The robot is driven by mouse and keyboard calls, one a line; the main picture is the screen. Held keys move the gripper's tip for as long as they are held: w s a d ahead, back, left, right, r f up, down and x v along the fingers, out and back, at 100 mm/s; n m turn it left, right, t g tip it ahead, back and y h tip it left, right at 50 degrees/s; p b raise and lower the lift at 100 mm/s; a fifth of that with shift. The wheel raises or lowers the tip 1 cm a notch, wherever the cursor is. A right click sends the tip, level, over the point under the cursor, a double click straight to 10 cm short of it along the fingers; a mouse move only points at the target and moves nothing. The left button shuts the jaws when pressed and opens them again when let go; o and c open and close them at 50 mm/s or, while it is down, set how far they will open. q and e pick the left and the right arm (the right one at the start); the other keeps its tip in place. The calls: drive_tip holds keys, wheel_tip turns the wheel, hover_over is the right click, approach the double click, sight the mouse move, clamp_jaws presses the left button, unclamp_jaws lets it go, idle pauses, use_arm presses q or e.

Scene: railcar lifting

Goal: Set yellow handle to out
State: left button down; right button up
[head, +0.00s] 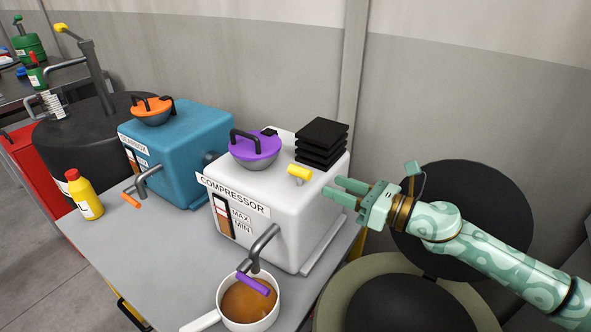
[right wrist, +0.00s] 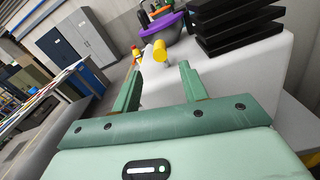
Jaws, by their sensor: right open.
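The yellow handle (head: 299,172) sits on a short pale stem on top of the white compressor (head: 284,235), near its right front edge. In the right wrist view the yellow handle (right wrist: 160,50) shows ahead, between and beyond the fingertips. My right gripper (head: 341,190) is open and empty, just to the right of the handle and pointing at it. A gap remains between them. The two fingers also show in the right wrist view (right wrist: 159,75), spread apart. My left gripper is not in view.
Black fins (head: 321,143) and a purple-lidded bowl (head: 255,150) stand on the compressor close to the handle. A blue gearbox (head: 183,150), a yellow bottle (head: 84,195) and a pot of brown liquid (head: 248,304) are to the left and front. An open dark-lidded drum (head: 470,215) stands at right.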

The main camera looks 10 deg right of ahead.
sight(286, 167)
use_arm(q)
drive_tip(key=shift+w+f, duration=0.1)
use_arm(e)
drive_tip(key=x, duration=1.1)
drive_tip(key=shift+w+f, duration=0.1)
